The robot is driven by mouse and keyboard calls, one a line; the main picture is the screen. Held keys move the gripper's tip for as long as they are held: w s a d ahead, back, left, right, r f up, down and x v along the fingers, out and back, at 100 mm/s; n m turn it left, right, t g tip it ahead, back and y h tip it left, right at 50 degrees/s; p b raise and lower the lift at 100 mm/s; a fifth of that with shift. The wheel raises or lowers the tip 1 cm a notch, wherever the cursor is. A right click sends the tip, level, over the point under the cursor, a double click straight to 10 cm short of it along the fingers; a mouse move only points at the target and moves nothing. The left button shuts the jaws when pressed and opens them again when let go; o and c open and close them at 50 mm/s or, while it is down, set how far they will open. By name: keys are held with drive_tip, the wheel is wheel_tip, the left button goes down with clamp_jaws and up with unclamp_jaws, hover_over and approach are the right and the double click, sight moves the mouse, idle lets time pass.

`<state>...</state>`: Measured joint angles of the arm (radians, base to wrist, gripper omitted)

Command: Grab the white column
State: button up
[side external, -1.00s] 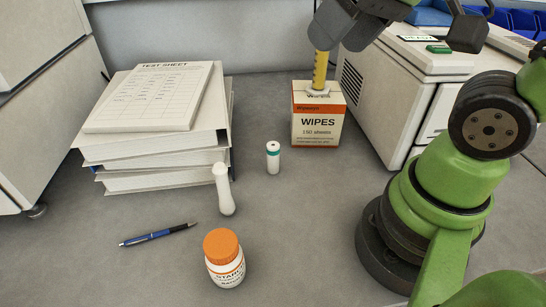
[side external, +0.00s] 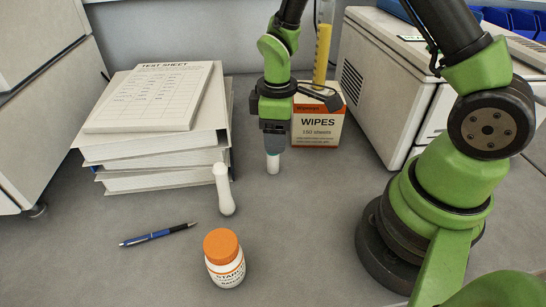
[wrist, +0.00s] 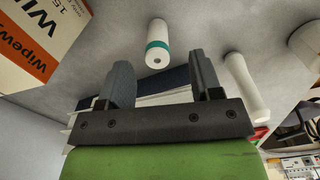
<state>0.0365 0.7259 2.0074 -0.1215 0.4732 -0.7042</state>
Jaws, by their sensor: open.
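The white column is a small upright cylinder (side external: 273,166) with a teal band, standing on the grey bench in front of the wipes box. My gripper (side external: 273,147) points down right above it in the side external view, its fingertips covering the column's top. In the wrist view the column (wrist: 157,38) shows beyond my two open fingers (wrist: 160,70), with its dark-holed end facing the camera. Nothing is between the fingers there. I cannot tell whether the fingers touch the column.
A white pestle-like object (side external: 223,190) stands close by, left and nearer the camera. The wipes box (side external: 318,127) is behind right. A white machine (side external: 385,95) stands right.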

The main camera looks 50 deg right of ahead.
sight(273, 158)
drive_tip(key=f, duration=0.7)
drive_tip(key=shift+w+f, duration=0.2)
drive_tip(key=shift+w, duration=0.2)
drive_tip(key=c, duration=1)
